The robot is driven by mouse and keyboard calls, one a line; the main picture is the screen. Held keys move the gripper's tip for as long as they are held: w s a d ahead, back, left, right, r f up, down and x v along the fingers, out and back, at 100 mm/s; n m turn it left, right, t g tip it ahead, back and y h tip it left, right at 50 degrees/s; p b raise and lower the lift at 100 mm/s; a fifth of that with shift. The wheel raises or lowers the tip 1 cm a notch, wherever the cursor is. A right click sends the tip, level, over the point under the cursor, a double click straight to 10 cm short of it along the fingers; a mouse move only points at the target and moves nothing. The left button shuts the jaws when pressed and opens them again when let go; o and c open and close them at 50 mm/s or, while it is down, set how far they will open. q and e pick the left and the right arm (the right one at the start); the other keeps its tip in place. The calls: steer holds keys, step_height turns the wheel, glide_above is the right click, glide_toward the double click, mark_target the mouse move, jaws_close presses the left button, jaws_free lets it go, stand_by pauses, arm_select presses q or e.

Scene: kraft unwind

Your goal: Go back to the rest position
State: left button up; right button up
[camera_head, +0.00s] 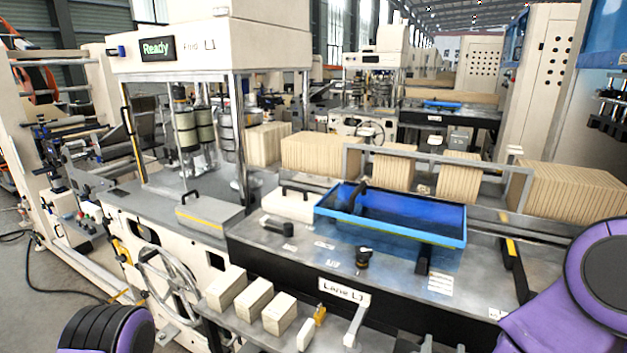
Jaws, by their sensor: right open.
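My right arm (545,318), purple with a dark round joint, comes in at the lower right. My right gripper (447,344) shows only in part at the bottom edge, in front of the machine's front face; it is open, and I see nothing held in it. Of my left arm, only a purple and black link (105,332) shows at the lower left corner. My left gripper is out of view.
A blue tray (463,226) lies on the machine bed labelled Lane L1 (344,291). Several pale blocks (254,299) sit on a front ledge. Brown paper stacks (322,155) stand behind. A handwheel (168,280) and a screen reading Ready (157,48) are at left.

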step_height(320, 180, down, 19)
steer(key=s+a+n+g+y+b, duration=0.1)
steer(key=n+g+y+b, duration=0.15)
steer(key=n, duration=1.05)
steer(key=s+n+g+y+b, duration=0.1)
steer(key=s+n+g+y, duration=0.15)
steer(key=n, duration=1.05)
steer(key=s+d+f+n+g+b, duration=0.3)
steer(key=s+d+f+n+g, duration=0.1)
steer(key=s+f, duration=0.5)
steer(key=s+d+f+n+g+b, duration=0.3)
steer(key=s+d+f+n, duration=0.1)
steer(key=s+f, duration=0.6)
step_height(320, 180, down, 2)
steer(key=shift+d+f+g, duration=0.1)
steer(key=shift+d+g, duration=0.2)
steer(key=shift+g, duration=0.1)
steer(key=shift+s, duration=0.1)
steer(key=shift+c, duration=0.4)
